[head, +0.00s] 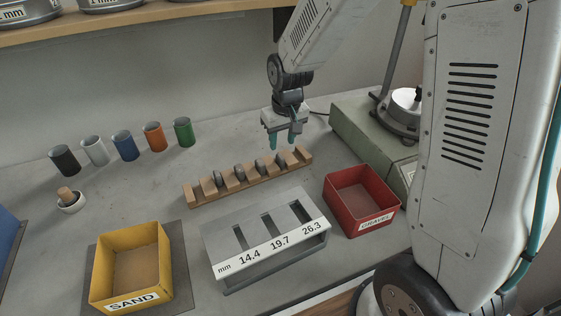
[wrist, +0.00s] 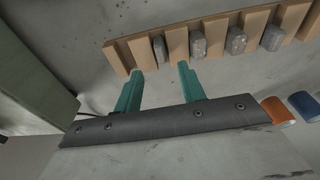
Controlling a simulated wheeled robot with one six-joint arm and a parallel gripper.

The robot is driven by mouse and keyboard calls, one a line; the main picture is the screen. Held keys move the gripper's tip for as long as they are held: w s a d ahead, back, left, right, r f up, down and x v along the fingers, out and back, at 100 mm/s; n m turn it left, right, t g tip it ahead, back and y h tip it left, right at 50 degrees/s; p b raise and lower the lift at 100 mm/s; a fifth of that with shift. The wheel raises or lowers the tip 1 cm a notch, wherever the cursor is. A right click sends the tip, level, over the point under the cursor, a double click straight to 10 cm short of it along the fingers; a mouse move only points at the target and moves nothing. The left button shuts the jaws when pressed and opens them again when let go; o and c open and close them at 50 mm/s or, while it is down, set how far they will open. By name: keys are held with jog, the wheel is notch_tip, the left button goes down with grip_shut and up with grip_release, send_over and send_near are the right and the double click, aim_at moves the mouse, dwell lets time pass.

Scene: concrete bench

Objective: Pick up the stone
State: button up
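Several grey stones stand in the slots of a wooden rack (head: 190,197) on the bench. The stone nearest my gripper (head: 281,144) is at the rack's right part in the head view (head: 281,159); in the wrist view this thin stone (wrist: 159,49) sits between two wooden blocks. Two wider stones (wrist: 198,46) (wrist: 236,41) and another (wrist: 272,38) follow along the rack. My gripper, with teal fingers, also shows in the wrist view (wrist: 160,69). It is open and empty, pointing down above the rack's right end, its fingertips to either side of the thin stone's line and apart from it.
A slotted gauge (head: 225,268) marked 14.4, 19.7 and 26.3 stands in front of the rack. A yellow SAND bin (head: 98,277) and red GRAVEL bin (head: 340,210) flank it. A green machine (head: 350,128) stands right; several coloured cups (head: 123,146) stand back left.

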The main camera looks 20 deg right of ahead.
aim_at(280, 156)
jog(key=f, duration=0.6)
jog(key=shift+w+a+f, duration=0.1)
jog(key=shift+w, duration=0.3)
grip_shut()
